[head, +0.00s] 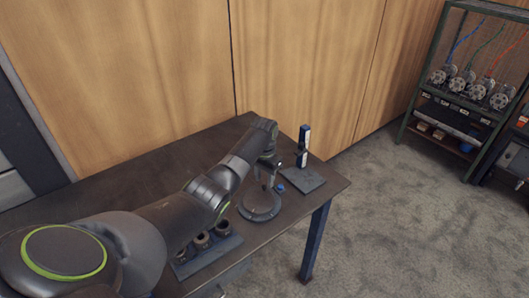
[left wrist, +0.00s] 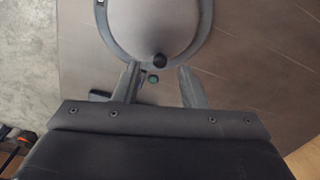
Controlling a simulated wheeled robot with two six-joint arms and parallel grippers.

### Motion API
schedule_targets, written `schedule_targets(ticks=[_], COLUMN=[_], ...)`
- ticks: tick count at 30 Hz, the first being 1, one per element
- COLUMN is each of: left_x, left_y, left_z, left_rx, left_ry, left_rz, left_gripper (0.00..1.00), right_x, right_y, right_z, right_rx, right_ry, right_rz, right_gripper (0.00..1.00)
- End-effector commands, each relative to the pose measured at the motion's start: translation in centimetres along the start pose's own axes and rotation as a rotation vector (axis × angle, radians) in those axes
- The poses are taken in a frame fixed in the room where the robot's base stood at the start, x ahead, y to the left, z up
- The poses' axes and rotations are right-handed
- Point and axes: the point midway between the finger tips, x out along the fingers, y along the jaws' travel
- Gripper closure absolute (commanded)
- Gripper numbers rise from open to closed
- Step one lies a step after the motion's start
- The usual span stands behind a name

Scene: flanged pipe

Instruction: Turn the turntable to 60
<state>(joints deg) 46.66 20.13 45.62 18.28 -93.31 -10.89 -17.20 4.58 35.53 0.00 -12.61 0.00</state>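The turntable (head: 260,205) is a round dark grey disc on the table, partly hidden behind my left arm and gripper in the head view. In the left wrist view the turntable (left wrist: 153,22) fills the top middle as a pale disc inside a darker ring. A small black knob (left wrist: 159,60) shows at its near edge. My left gripper (head: 268,172) is over the turntable; in the left wrist view its two fingers (left wrist: 158,88) are spread apart, with the knob just beyond and between them. No angle marks are readable. My right gripper is not in view.
An upright blue and white device (head: 304,145) stands on a flat dark base behind the turntable. A small blue piece (head: 281,187) lies near the turntable. A block with several round sockets (head: 206,254) sits at the table's front. A rack (head: 465,95) with cables stands far right.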

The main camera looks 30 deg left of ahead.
Motion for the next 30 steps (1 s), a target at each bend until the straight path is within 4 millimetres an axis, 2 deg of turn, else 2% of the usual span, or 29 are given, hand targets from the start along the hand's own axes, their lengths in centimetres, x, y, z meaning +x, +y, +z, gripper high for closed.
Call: schedule_targets(ticks=[16,17,22,30], left_x=[-12.7,-13.5,-15.0,-15.3], left_y=[0.0,0.0,0.0,0.0], left_z=[-0.1,-0.1,0.0,0.0], left_rx=[0.001,0.000,0.000,0.000], left_ry=[0.006,0.003,0.001,0.001], left_rz=[-0.001,0.000,0.000,0.000], left_gripper=[0.62,0.62,0.62,0.62], right_x=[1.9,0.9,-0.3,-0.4], right_y=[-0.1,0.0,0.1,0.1], right_z=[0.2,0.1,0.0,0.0], right_rx=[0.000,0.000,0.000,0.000], right_ry=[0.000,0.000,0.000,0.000], right_rz=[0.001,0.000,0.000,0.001], right_gripper=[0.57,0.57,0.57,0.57])
